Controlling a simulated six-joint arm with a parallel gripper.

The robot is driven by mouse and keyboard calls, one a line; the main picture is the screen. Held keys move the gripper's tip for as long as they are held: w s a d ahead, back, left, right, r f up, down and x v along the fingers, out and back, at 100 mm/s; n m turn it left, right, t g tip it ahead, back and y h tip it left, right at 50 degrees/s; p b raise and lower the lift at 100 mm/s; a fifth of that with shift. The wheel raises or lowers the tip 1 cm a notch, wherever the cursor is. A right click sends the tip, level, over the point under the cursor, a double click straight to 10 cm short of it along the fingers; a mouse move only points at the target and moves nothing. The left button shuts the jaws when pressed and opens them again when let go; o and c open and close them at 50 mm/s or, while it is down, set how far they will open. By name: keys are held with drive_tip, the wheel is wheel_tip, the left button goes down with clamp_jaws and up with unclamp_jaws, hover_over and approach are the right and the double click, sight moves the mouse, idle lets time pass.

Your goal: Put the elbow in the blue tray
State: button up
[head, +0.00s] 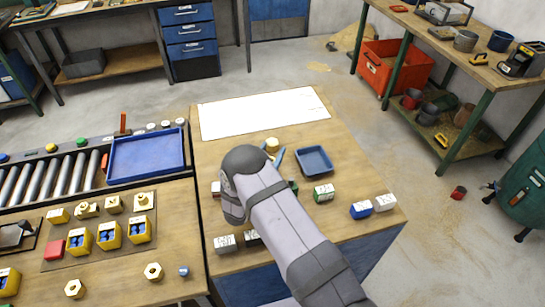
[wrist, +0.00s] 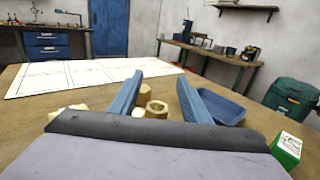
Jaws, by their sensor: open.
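My gripper (head: 276,157) is open, low over the right-hand bench, with its two blue fingers apart in the wrist view (wrist: 160,80). A brass fitting (wrist: 157,109) shows between the fingers, with another brass piece (wrist: 145,93) just behind it; neither looks gripped. A brass piece (head: 272,144) also shows just beyond my gripper in the head view. I cannot tell which is the elbow; my arm hides part of this area. A small blue tray (head: 329,168) stands right of my gripper, also in the wrist view (wrist: 238,101). A larger flat blue tray (head: 147,178) lies at the left.
A white sheet (head: 262,113) covers the bench's far end. Small labelled boxes, one green and white (head: 324,193) and one blue and white (head: 361,210), stand right of my arm. Yellow bins (head: 108,237) and more brass fittings (head: 87,209) are on the left bench.

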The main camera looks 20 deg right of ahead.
drive_tip(key=shift+r+b, duration=0.55)
drive_tip(key=shift+r, duration=1.6)
drive_tip(key=shift+s+d+r+g, duration=0.2)
drive_tip(key=shift+d+g, duration=0.1)
drive_tip(key=shift+d, duration=0.05)
drive_tip(key=s+d+r+m+g+h, duration=0.2)
drive_tip(key=s+d+m+g+h, duration=0.1)
drive_tip(key=s+d+m+g, duration=0.5)
drive_tip(key=s+d+f+m+g+y, duration=0.1)
drive_tip(key=s+m+g+y, duration=0.2)
drive_tip(key=s, duration=0.4)
drive_tip(key=s+d+m+g, duration=0.2)
drive_tip(key=s+m, duration=0.2)
drive_tip(key=s, duration=0.3)
drive_tip(key=s+a+f+m+y, duration=0.1)
drive_tip(key=s+a+m+y, duration=1)
drive_tip(key=a, duration=0.4)
drive_tip(key=shift+s+a+m+g, duration=0.3)
drive_tip(key=shift+s+m, duration=0.55)
drive_tip(key=shift+m, duration=0.35)
drive_tip(key=shift+o, duration=1.2)
